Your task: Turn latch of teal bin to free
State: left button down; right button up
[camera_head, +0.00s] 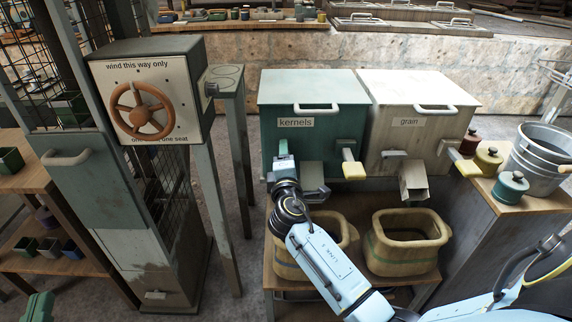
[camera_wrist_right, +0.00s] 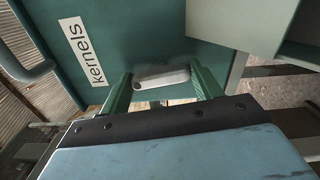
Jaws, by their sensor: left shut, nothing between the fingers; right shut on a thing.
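The teal bin (camera_head: 310,90), labelled "kernels", has a pale lid, a lid handle, a yellow-handled lever (camera_head: 352,168) and a spout low on its front. Its latch, a short pale grey bar (camera_wrist_right: 163,76), shows in the right wrist view against the teal front. My right gripper (camera_wrist_right: 163,84) is shut on it, one green finger at each end of the bar. In the head view my right gripper (camera_head: 282,148) covers the latch. My left gripper (camera_head: 37,306) is shut and empty at the bottom left, partly cut off by the frame edge.
A whitish "grain" bin (camera_head: 405,142) stands close on the right with its own latch (camera_head: 394,153) and spout. Clay tubs (camera_head: 408,262) sit on the bench below. A cabinet with a wooden wheel (camera_head: 139,108) is at left; canisters and a bucket are at right.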

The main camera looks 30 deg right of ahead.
pick_arm(q)
jog(key=shift+s+d+r+t+h+b, duration=0.1)
jog(key=shift+s+r+t+h+b, duration=0.1)
jog(key=shift+r+t, duration=0.35)
jog(key=shift+s+d+r+t+h+b, duration=0.1)
jog(key=shift+s+r+t+h, duration=0.15)
jog(key=shift+r, duration=0.55)
jog(key=shift+s+r+t+h+b, duration=0.1)
jog(key=shift+r+t+h, duration=0.05)
jog(key=shift+r+t, duration=0.45)
pick_arm(e)
jog(key=shift+f+m, duration=0.1)
jog(key=shift+m, duration=0.7)
jog(key=shift+a, duration=0.1)
jog(key=o, duration=1)
pick_arm(q)
notch_tip(320, 180, down, 9)
jog(key=a+g+y+p, duration=0.1)
jog(key=g+y+p, duration=0.1)
jog(key=g, duration=0.4)
jog(key=shift+w+a+f+g, duration=0.15)
jog(key=shift+w+a+g, duration=0.15)
pick_arm(e)
jog(key=shift+v, duration=6.65)
